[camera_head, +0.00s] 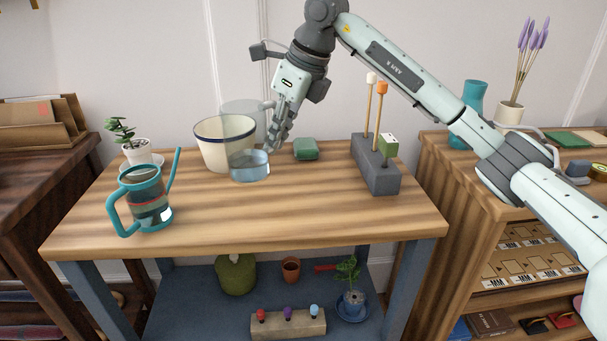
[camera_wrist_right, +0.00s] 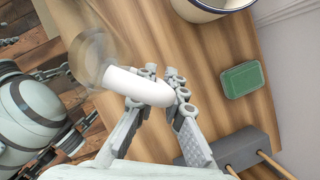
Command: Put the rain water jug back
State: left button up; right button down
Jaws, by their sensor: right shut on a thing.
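The rain water jug appears to be the clear vessel (camera_head: 249,168) with pale blue water low in it, in front of the cream pot. My right gripper (camera_head: 274,142) is at its right side. In the right wrist view my right gripper (camera_wrist_right: 160,90) is shut on the jug's white rounded handle (camera_wrist_right: 140,87). The clear body beyond it is blurred. The jug looks upright in the head view; I cannot tell whether its base touches the table.
A teal watering can (camera_head: 128,186) stands left. A green box (camera_head: 306,148) and dark block with sticks (camera_head: 377,175) stand right. The wooden table's (camera_head: 270,215) front middle is clear.

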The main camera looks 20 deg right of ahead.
jog(key=d+f, duration=0.1)
jog(key=d, duration=0.1)
jog(key=s+d+f, duration=0.1)
jog(key=d+f, duration=0.1)
jog(key=d, duration=0.1)
jog(key=shift+s+d+f, duration=0.2)
jog(key=shift+d+f, duration=0.1)
jog(key=shift+d, duration=0.05)
notch_tip(320, 180, down, 4)
jog(key=shift+r, duration=0.15)
pick_arm(q)
jog(key=shift+r, duration=0.45)
jog(key=shift+w+f, duration=0.1)
pick_arm(e)
jog(key=shift+f, duration=0.25)
pick_arm(q)
jog(key=shift+d, duration=0.1)
pick_arm(e)
jog(key=c, duration=1.6)
grip_release()
jog(key=shift+r, duration=0.1)
